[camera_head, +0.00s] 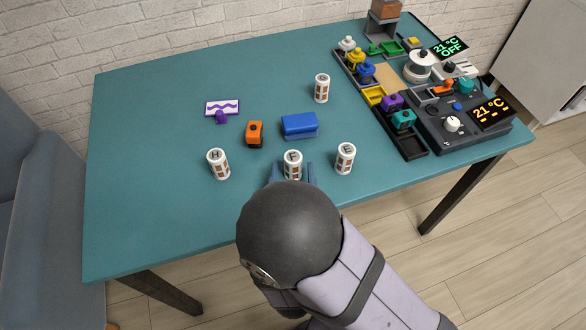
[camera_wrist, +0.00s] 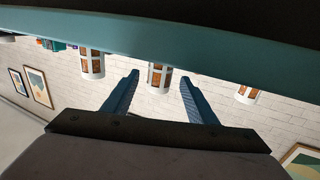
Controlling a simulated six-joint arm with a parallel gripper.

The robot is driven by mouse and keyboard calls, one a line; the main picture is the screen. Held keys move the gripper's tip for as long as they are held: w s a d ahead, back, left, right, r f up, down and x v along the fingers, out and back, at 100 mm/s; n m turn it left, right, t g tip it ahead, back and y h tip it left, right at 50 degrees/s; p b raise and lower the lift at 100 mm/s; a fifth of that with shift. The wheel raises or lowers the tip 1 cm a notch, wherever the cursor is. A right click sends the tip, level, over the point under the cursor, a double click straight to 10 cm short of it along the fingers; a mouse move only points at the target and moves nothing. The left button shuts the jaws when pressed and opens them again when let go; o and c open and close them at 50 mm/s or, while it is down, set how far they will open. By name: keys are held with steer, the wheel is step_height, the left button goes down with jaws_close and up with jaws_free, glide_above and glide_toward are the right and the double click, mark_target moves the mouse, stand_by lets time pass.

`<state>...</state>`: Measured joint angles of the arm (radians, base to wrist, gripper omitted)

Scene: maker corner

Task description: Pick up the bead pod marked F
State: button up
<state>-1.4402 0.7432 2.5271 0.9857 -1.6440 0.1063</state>
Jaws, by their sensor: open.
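The bead pod marked F (camera_head: 293,165) is a white cylinder with brown windows, standing upright near the table's front edge. My gripper (camera_head: 291,178) is open, its blue fingers on either side of this pod. In the wrist view, which is upside down, a pod (camera_wrist: 160,77) shows between the open fingertips (camera_wrist: 160,82), with gaps at both sides. The pod marked H (camera_head: 218,164) stands to the left and the pod marked E (camera_head: 345,158) to the right. The F pod's lower front is partly hidden by my arm.
Another pod (camera_head: 321,88) stands farther back. A blue block (camera_head: 299,125), an orange block (camera_head: 254,133) and a purple-marked card (camera_head: 222,108) lie behind the pods. A black tray (camera_head: 414,146) and a dark control unit (camera_head: 470,130) fill the right. The table's left side is clear.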

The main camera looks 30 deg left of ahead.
steer(key=shift+p+x, duration=0.8)
steer(key=shift+x, duration=2.9)
steer(key=shift+r, duration=0.1)
steer(key=c, duration=1.2)
